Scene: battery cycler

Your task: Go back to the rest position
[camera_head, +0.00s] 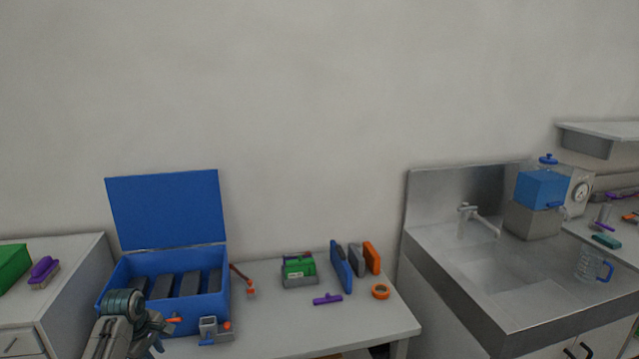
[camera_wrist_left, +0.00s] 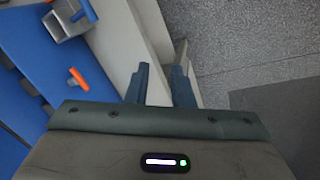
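My left gripper (camera_head: 166,329) is low in the head view, in front of the blue box. In the left wrist view its two dark fingers (camera_wrist_left: 161,76) stand apart with nothing between them, over the table's edge and the grey floor. The blue box (camera_head: 214,316) has its lid (camera_head: 166,209) raised and holds several dark blocks (camera_head: 190,284). My left arm hides part of the box's front left. My right gripper is in neither view.
On the table (camera_head: 270,335) are a green-and-grey block (camera_head: 299,270), a purple piece (camera_head: 327,299), orange tape (camera_head: 381,291), upright panels (camera_head: 341,266) and a small metal clamp (camera_head: 209,330) close to my left gripper. A steel sink (camera_head: 490,275) stands right.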

